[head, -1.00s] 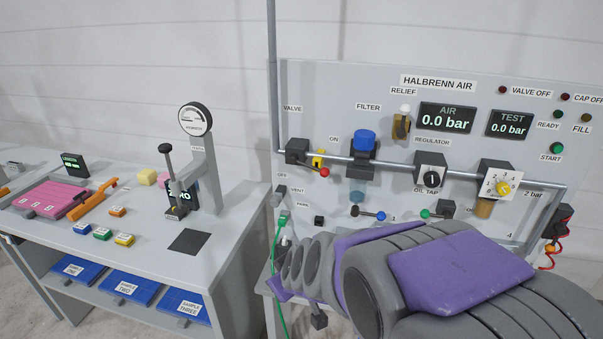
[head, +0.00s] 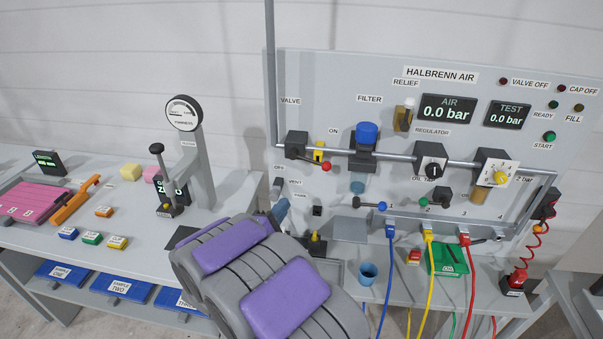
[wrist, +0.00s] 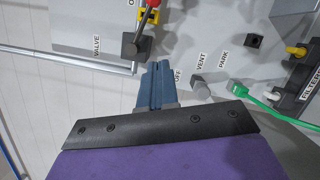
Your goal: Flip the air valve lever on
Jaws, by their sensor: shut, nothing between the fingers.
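The air valve is a dark block (head: 297,145) on the pipe under the VALVE label, with a lever ending in a red knob (head: 326,166). The lever points right and slightly down, between the ON and OFF labels. A yellow part (head: 318,151) sits behind it. In the wrist view the valve block (wrist: 135,46) and the red lever end (wrist: 152,4) show at the top, the lever partly cut off. My gripper (head: 281,207) is below the valve, near the panel.
The VENT and PARK labels, a grey knob (wrist: 200,87) and a green cable (wrist: 250,100) lie beside my fingers. The AIR display (head: 447,112) reads 0.0 bar. A gauge press (head: 185,140) stands on the left bench. A blue cup (head: 368,273) and coloured hoses are at right.

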